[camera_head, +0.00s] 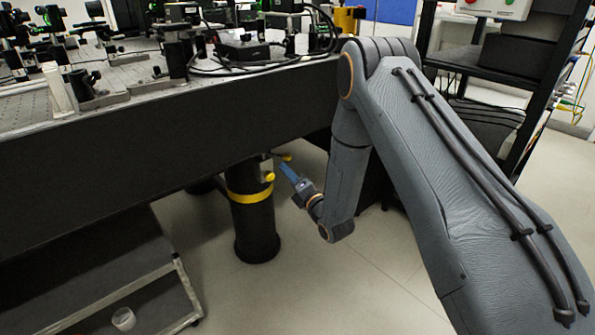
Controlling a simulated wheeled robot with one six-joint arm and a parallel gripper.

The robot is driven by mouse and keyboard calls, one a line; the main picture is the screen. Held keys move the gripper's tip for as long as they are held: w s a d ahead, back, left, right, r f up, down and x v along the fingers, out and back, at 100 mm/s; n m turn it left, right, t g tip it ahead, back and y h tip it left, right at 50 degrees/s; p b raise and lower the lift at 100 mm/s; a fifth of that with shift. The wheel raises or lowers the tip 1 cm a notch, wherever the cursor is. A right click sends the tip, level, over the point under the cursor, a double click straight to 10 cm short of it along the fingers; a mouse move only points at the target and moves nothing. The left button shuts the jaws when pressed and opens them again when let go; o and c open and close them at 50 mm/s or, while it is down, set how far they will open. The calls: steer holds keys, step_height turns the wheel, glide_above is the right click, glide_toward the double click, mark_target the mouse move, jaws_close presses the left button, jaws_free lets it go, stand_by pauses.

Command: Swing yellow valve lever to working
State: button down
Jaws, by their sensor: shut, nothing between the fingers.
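Under the optical table, a black cylindrical leg (255,225) carries a yellow band (250,196). Two small yellow parts stick out near the leg's top right: one (286,157) just above my fingertips and one (268,177) to their left, by the band. I cannot tell for sure which is the yellow valve lever, nor its exact angle. My gripper (286,169), with blue fingers, is shut and empty and points up and left toward these parts. It is close to both; whether it touches either is too small to tell.
The dark edge of the optical table (130,115) runs above my gripper, with optics and cables on top. A low shelf (90,285) with a small white cup (123,319) is at lower left. A black rack (480,75) stands at right. The floor (330,285) in front of the leg is clear.

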steer(key=f+p+v, duration=0.1)
steer(key=v, duration=1)
steer(key=shift+d+f, duration=0.4)
steer(key=shift+d, duration=0.2)
steer(key=shift+w, duration=0.2)
